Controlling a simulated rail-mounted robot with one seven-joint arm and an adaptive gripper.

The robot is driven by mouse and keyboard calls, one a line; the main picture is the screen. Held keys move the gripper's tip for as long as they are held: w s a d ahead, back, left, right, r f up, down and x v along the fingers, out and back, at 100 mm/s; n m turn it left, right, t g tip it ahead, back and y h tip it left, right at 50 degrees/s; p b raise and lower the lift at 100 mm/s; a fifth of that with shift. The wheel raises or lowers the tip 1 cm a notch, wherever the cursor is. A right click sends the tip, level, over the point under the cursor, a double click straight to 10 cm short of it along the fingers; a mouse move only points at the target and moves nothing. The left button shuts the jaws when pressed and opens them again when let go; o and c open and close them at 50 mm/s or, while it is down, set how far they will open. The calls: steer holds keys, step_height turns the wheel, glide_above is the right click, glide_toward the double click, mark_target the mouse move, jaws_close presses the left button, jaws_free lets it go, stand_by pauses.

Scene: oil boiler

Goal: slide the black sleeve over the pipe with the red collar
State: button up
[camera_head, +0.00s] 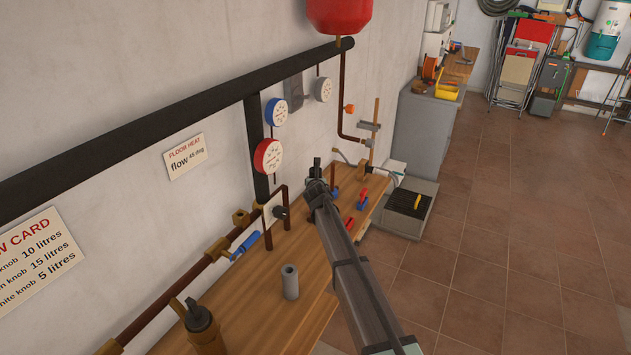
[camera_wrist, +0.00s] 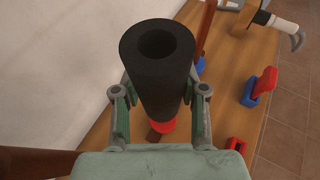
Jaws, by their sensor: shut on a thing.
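My gripper (camera_wrist: 160,92) is shut on the black sleeve (camera_wrist: 158,75), a thick dark tube with a round bore, its open end toward the wrist camera. A finger stands on each side of it. A red collar (camera_wrist: 165,126) shows just beyond the sleeve's lower end, with a small brown part beside it. The collar's pipe is mostly hidden, and I see no pipe inside the bore. I cannot tell whether the sleeve is around the pipe. In the head view, my gripper (camera_head: 316,185) is over the far part of the bench; the sleeve is hard to make out there.
The wooden bench (camera_head: 255,310) runs along the wall. A grey cylinder (camera_head: 290,282) stands on it. A blue-handled valve (camera_head: 245,245) and red and blue clamps (camera_head: 362,200) are nearby. A bent brown pipe (camera_head: 343,105) runs down the wall beyond my gripper.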

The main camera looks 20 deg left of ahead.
steer(key=shift+f+b, duration=1.15)
steer(key=shift+f, duration=1.5)
steer(key=shift+f, duration=0.35)
steer(key=shift+f+b, duration=0.6)
steer(key=shift+f, duration=0.3)
steer(key=o, duration=1.2)
steer(key=shift+o, duration=0.2)
steer(key=shift+s, duration=0.15)
steer(key=v, duration=1.1)
steer(key=shift+s+d+r, duration=0.15)
steer(key=shift+s, duration=0.15)
